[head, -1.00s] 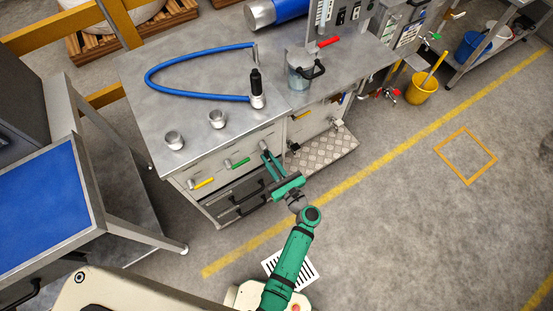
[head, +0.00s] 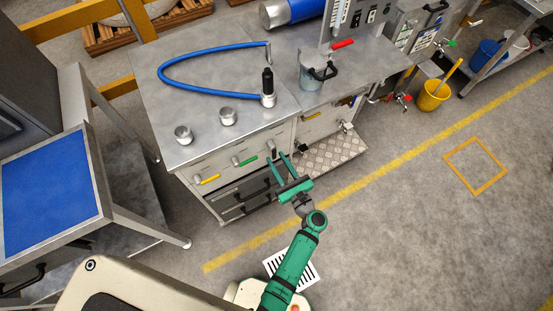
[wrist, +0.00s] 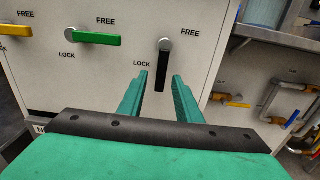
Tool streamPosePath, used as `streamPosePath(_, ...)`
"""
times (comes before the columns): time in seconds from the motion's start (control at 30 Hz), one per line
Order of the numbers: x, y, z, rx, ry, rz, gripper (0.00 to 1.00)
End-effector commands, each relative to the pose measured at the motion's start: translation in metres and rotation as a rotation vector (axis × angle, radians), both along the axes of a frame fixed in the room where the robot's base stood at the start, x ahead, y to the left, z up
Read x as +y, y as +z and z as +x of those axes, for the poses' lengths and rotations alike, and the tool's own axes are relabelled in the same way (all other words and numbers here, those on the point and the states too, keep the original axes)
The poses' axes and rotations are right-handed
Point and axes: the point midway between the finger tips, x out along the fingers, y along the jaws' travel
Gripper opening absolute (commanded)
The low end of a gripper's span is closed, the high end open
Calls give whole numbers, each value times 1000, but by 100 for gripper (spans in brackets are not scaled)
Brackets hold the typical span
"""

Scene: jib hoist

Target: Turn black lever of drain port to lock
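The black lever (wrist: 163,70) hangs straight down from its round silver pivot on the grey cabinet front. FREE is printed at its upper right and LOCK at its lower left. In the head view the lever (head: 269,160) is small, at the right of the row of levers. My gripper (wrist: 160,75) is open. In the wrist view its two green fingers appear either side of the lever's lower part, with gaps; their depth relative to it is unclear. In the head view my gripper (head: 276,158) is just in front of the cabinet. No drain port label is readable.
A green lever (wrist: 97,39) and a yellow lever (wrist: 16,30) lie roughly horizontal to the left. Black-handled drawers (head: 238,199) are below. A checkered metal step (head: 325,158) juts out at the right. Open floor lies in front.

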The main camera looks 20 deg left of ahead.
Motion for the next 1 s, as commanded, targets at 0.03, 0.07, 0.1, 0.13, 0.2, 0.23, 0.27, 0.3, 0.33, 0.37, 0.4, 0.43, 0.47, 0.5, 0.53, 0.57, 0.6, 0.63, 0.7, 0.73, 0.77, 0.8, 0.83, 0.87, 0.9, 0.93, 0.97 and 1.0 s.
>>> streamPosePath(0.03, -6, 0, -5, 0, -3, 0, 31)
streamPosePath(0.07, -10, 0, -9, 1, -3, -1, 31)
streamPosePath(0.1, -15, -1, -14, 1, -3, 0, 31)
streamPosePath(0.13, -20, -1, -18, 1, -3, 0, 31)
streamPosePath(0.2, -30, 0, -27, 1, -3, 0, 31)
streamPosePath(0.23, -34, 0, -31, 1, -4, -1, 31)
streamPosePath(0.27, -38, -1, -35, 1, -3, 0, 31)
streamPosePath(0.3, -44, -1, -40, 1, -4, 0, 31)
streamPosePath(0.33, -47, -1, -43, 1, -3, 0, 31)
streamPosePath(0.37, -51, -1, -46, 1, -2, 0, 31)
streamPosePath(0.4, -55, 0, -50, 1, -3, 0, 31)
streamPosePath(0.43, -58, 0, -53, 1, -2, -1, 31)
streamPosePath(0.47, -60, 0, -55, 1, -1, 0, 31)
streamPosePath(0.5, -63, 0, -58, 1, -2, 0, 31)
streamPosePath(0.53, -65, 0, -60, 1, -1, 0, 31)
streamPosePath(0.57, -67, 0, -62, 1, -1, 0, 31)
streamPosePath(0.6, -69, 0, -63, 1, 0, 0, 31)
streamPosePath(0.63, -69, 0, -64, 1, 0, 0, 31)
streamPosePath(0.7, -71, 0, -65, 0, 0, 0, 31)
streamPosePath(0.73, -71, 0, -65, 0, 0, 0, 31)
streamPosePath(0.77, -71, 0, -66, 0, 0, 0, 31)
streamPosePath(0.8, -71, 0, -66, 0, 0, 0, 31)
streamPosePath(0.83, -71, 0, -66, 0, 0, 0, 31)
streamPosePath(0.87, -71, 0, -65, 0, 0, 0, 31)
streamPosePath(0.9, -71, 0, -65, 0, 0, 0, 31)
streamPosePath(0.93, -71, 0, -65, 0, 0, 0, 31)
streamPosePath(0.97, -71, 0, -65, 0, 0, 0, 31)
streamPosePath(1.0, -71, 0, -65, 0, 0, 0, 31)
